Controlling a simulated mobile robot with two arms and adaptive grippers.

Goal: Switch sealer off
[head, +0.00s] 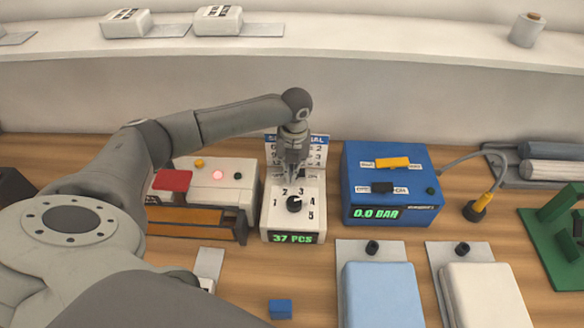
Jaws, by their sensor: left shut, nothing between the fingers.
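A white machine with a red block on top and long orange-brown bars along its front (195,215), which looks like the sealer, stands left of centre. A red lamp (218,175) on it glows. A yellow button (199,163) and a small dark green one (238,175) sit beside the lamp. My arm crosses above it and hides part of its left side. My left gripper (291,178) is shut and empty, pointing down at the back of the white dial box (278,222), right of the sealer. I cannot tell whether it touches the box.
The dial box has a black knob (294,204) and reads 37 PCS; a chart (313,160) stands behind it. A blue box (365,160) reading 0.0 BAR stands right. A small blue block (280,309) lies on open table.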

